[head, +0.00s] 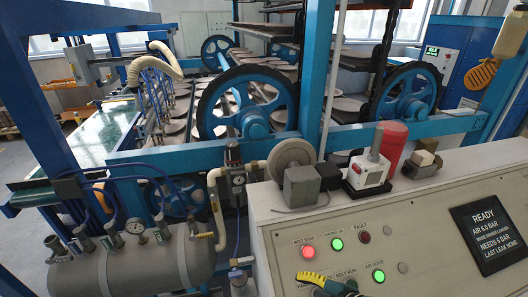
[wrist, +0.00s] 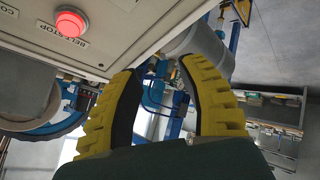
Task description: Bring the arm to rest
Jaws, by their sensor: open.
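My gripper (head: 325,280) shows at the bottom edge of the head view, with yellow ribbed fingers in front of the grey control console (head: 282,234). Part of it is cut off by the frame. In the wrist view my gripper (wrist: 160,68) is open, with its two yellow and black fingers apart and nothing seen between them. The lit red lamp also shows on the console in the head view (head: 308,252).
On the console top stand a grey block (head: 301,187), a white switch box (head: 367,173) and a red cylinder (head: 393,142). A black display (head: 488,235) reads READY. An air tank (head: 135,267) stands left of the console. The blue plate dryer frame (head: 435,126) and wheels are behind.

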